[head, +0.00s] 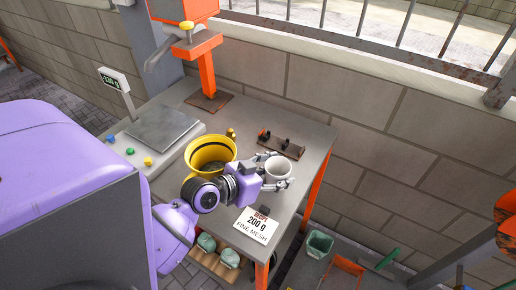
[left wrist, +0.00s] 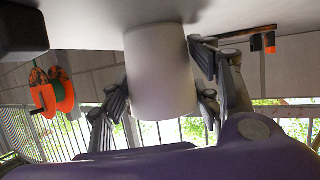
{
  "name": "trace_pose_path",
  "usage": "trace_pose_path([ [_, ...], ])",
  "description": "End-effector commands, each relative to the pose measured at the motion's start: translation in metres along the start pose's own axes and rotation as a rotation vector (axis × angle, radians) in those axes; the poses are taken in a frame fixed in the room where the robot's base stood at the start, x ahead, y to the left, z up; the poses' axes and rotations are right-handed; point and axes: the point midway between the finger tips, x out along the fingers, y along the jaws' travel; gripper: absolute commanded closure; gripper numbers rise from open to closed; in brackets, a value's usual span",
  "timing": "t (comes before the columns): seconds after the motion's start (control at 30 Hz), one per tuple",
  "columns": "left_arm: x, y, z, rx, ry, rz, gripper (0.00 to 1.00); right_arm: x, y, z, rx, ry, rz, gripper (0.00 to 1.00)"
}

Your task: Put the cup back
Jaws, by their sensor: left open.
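A white cup (head: 279,171) stands upright on the grey table (head: 318,150), right of the yellow bucket. My left gripper (head: 277,172) is open, with its fingers on either side of the cup. The left wrist view looks upside down: the table surface is at the top and the cup (left wrist: 160,75) sits between the fingers of my left gripper (left wrist: 162,98). Whether the fingers touch the cup cannot be told. My right gripper is not in view.
A yellow bucket (head: 211,150) stands close beside my left wrist. Behind the cup lies a dark rack with pegs (head: 282,144). A recipe card reading 200 g fine mesh (head: 256,225) is at the front edge. A scale (head: 161,128) is at the left; a green bin (head: 319,243) is below.

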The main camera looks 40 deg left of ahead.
Motion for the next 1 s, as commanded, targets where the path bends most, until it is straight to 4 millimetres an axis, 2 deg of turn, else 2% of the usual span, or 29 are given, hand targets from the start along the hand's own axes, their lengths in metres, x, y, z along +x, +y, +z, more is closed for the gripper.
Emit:
trace_pose_path([
  [0.17,-0.033,-0.001,0.006,0.004,-0.010,-0.001,0.43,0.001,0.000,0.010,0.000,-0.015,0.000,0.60],
  [0.4,-0.086,-0.002,0.034,0.002,-0.018,0.000,0.43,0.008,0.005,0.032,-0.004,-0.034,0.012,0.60],
  [0.6,-0.119,-0.002,0.044,0.001,-0.013,0.001,0.43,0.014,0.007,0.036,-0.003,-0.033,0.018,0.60],
  [0.8,-0.135,-0.002,0.047,0.001,-0.006,0.001,0.43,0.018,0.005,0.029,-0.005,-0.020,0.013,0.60],
  [1.0,-0.138,-0.002,0.047,0.000,-0.002,0.000,0.43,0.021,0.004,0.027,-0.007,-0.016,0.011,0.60],
])
